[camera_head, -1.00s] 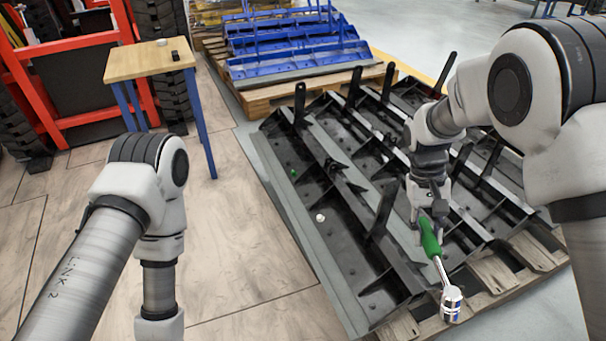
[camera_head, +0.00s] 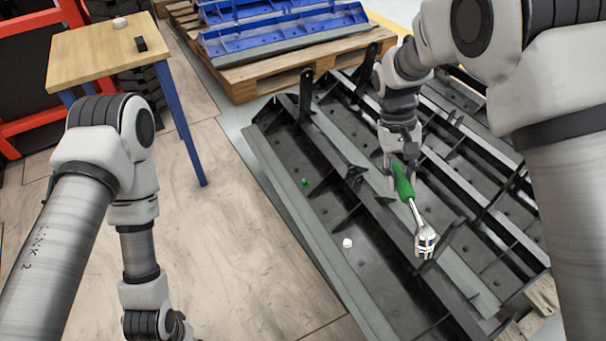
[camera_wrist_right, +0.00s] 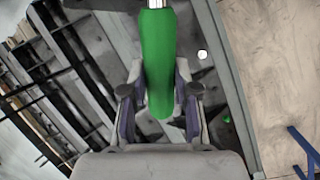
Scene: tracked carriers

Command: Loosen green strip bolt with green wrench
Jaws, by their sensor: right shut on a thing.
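The handle also fills the middle of the right wrist view (camera_wrist_right: 158,70) between the fingers (camera_wrist_right: 158,105). The green bolt (camera_head: 305,182) sits on the leftmost black strip (camera_head: 325,210), left of and apart from the wrench. It shows small in the right wrist view (camera_wrist_right: 227,119). My left arm is at the left; its fingers are not clearly visible.
A white bolt (camera_head: 347,243) sits on the same strip, nearer the front. Upright black plates (camera_head: 306,95) stand up from the strips. A wooden table (camera_head: 95,50) with small objects stands at the back left. Blue frames (camera_head: 285,35) lie on a pallet behind. The floor (camera_head: 215,240) at left is clear.

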